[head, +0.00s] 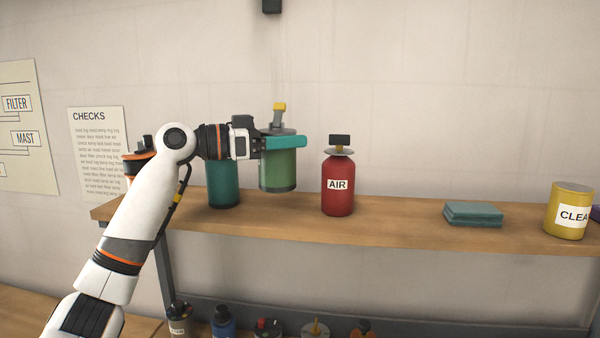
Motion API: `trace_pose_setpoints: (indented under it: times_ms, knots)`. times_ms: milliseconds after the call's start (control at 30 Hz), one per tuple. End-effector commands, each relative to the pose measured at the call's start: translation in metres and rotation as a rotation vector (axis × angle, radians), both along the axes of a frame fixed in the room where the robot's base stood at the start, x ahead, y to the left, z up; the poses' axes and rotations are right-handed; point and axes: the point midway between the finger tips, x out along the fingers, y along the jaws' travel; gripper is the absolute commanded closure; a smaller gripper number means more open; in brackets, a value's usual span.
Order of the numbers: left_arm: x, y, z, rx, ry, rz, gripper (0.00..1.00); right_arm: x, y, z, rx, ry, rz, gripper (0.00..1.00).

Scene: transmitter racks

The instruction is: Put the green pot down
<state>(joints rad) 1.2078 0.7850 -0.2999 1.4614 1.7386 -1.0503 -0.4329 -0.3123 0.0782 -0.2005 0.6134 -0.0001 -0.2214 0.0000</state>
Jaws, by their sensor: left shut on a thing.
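The green pot (277,172) has a grey lid with a yellow knob on top. It is upright, between a teal container and a red AIR bottle, over the back of the wooden shelf (385,229). I cannot tell whether its base touches the shelf or hangs just above it. My left gripper (287,143) comes in from the left and is shut on the pot's upper part, its teal finger across the front. The finger hides part of the pot just under the lid. My right gripper is not in view.
The teal container (223,185) stands close at left, under my wrist. The red AIR bottle (338,190) stands at right. Further right are folded teal cloths (473,213) and a yellow can (569,210). Shelf between bottle and cloths is clear. Several bottles stand below.

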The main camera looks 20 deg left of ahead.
Motion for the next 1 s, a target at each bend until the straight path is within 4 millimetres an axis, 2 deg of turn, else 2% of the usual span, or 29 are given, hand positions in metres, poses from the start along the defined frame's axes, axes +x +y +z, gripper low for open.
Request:
trace_pose_setpoints:
  times_ms: [300, 500, 867, 900, 1000]
  knots:
    - [-0.001, 0.001, -0.033, -0.001, 0.000, 0.001, 0.71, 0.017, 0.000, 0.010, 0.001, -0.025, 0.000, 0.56]
    - [-0.001, 0.000, -0.057, -0.002, -0.003, 0.000, 0.71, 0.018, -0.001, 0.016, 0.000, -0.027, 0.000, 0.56]
    - [-0.001, 0.000, -0.062, -0.003, -0.005, 0.001, 0.71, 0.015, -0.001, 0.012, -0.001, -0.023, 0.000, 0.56]
    - [-0.001, 0.000, -0.062, -0.002, -0.003, 0.000, 0.31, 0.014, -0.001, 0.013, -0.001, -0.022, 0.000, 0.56]
    - [-0.001, 0.000, -0.062, -0.001, -0.002, 0.000, 0.14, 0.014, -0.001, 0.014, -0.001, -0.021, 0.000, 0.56]
